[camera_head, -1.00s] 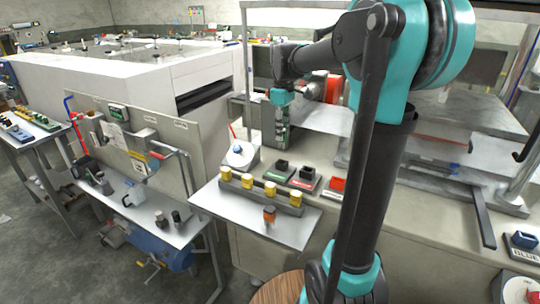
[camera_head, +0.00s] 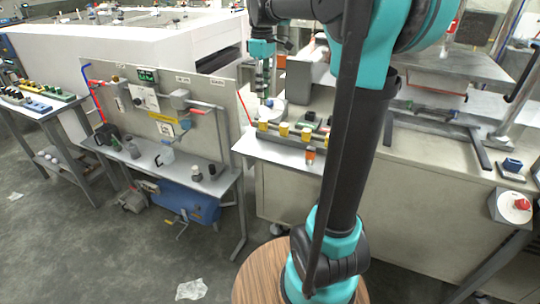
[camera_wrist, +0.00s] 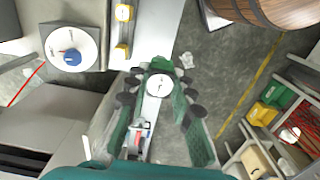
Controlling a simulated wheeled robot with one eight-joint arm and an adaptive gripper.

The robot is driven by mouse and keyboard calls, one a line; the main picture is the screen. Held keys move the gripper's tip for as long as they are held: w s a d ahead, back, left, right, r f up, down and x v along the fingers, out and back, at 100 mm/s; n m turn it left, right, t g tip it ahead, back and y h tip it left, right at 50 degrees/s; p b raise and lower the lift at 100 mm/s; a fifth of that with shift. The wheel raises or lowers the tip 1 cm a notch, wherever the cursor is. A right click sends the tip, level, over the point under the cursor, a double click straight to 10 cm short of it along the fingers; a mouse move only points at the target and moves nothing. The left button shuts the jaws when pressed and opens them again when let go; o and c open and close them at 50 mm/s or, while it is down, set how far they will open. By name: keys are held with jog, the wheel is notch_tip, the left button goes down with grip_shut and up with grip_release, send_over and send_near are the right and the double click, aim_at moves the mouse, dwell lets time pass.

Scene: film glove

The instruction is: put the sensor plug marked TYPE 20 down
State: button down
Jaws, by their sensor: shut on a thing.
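My gripper (camera_head: 262,88) hangs above the back left of the small grey bench by the machine. In the wrist view its green fingers (camera_wrist: 158,80) are shut around a small piece with a round white face (camera_wrist: 158,88), which I take for the sensor plug. Its marking is too small to read, and the fingers hide its sides. In the head view it is too small to make out. The bench top (camera_head: 262,151) carries a grey rack (camera_head: 274,137) with several yellow blocks. An orange-topped piece (camera_head: 310,155) stands in front of the rack.
A white dial with a blue knob (camera_wrist: 70,50) is close to the gripper. Green and red holders stand behind the rack. The panel (camera_head: 160,105) with pipes and its lower shelf (camera_head: 225,180) is at left. A wooden round top (camera_head: 262,272) is in front.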

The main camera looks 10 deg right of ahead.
aim_at(263, 105)
notch_tip(263, 105, down, 19)
jog(key=shift+f, duration=0.1)
dwell(0.4)
jog(key=shift+f, duration=0.1)
jog(key=c, duration=1.3)
grip_release()
notch_tip(263, 105, up, 12)
jog(key=s+d+f+m+t, duration=0.1)
jog(key=s+f+m, duration=0.2)
jog(key=s+f, duration=0.3)
jog(key=s+d+f+m+t, duration=0.1)
jog(key=s+f+m, duration=0.3)
jog(key=s+f, duration=0.2)
jog(key=s+d+f+m+t, duration=0.2)
jog(key=s+f+m, duration=0.1)
jog(key=s+f, duration=0.4)
jog(key=shift+s+m, duration=0.4)
jog(key=shift+s, duration=1.1)
